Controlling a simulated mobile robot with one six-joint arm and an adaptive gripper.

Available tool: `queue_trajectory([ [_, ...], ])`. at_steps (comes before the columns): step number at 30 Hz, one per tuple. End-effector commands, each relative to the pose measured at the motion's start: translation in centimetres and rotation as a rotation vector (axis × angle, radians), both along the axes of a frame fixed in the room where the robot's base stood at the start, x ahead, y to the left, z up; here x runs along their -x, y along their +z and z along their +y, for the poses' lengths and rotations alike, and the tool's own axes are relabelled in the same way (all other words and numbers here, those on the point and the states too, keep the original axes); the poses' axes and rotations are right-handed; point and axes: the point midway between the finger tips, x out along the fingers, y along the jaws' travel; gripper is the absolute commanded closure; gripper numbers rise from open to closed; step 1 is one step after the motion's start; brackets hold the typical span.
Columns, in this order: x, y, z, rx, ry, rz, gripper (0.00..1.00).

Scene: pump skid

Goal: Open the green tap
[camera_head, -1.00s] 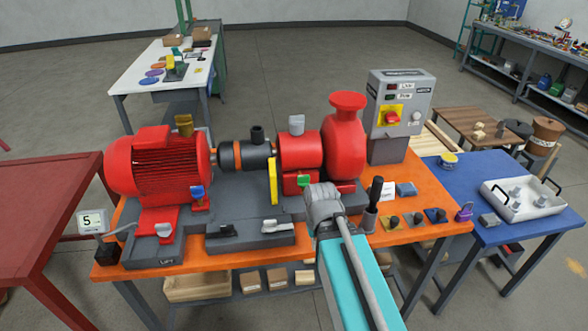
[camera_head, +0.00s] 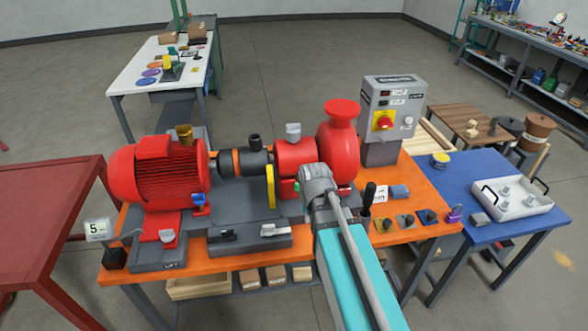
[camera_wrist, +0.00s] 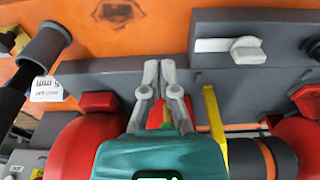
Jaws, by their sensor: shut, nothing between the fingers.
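The green tap (camera_head: 297,187) sits on the red pump casing (camera_head: 296,155). In the head view only a sliver of its green shows at the left edge of my wrist, which hides the rest. My gripper's fingers show in the wrist view (camera_wrist: 159,70), grey and close together, with nothing held between the tips. A small red and green part shows between the finger bases, just beyond my teal gripper body. I cannot tell whether the fingers touch the tap.
A black upright handle (camera_head: 368,196) is close on the right of my arm. A grey control box (camera_head: 391,110) stands behind right.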

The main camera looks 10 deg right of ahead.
Motion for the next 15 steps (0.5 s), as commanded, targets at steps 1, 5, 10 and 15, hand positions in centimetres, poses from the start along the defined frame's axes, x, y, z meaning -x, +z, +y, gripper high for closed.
queue_trajectory([
  [1,-1.2,2.1,0.2,0.0,0.001,-0.016,1.0],
  [5,-3.6,4.8,0.5,0.0,0.001,-0.062,1.0],
  [10,-6.6,8.2,1.0,0.0,0.002,-0.121,1.0],
  [15,-9.1,11.0,1.5,-0.002,0.002,-0.172,1.0],
])
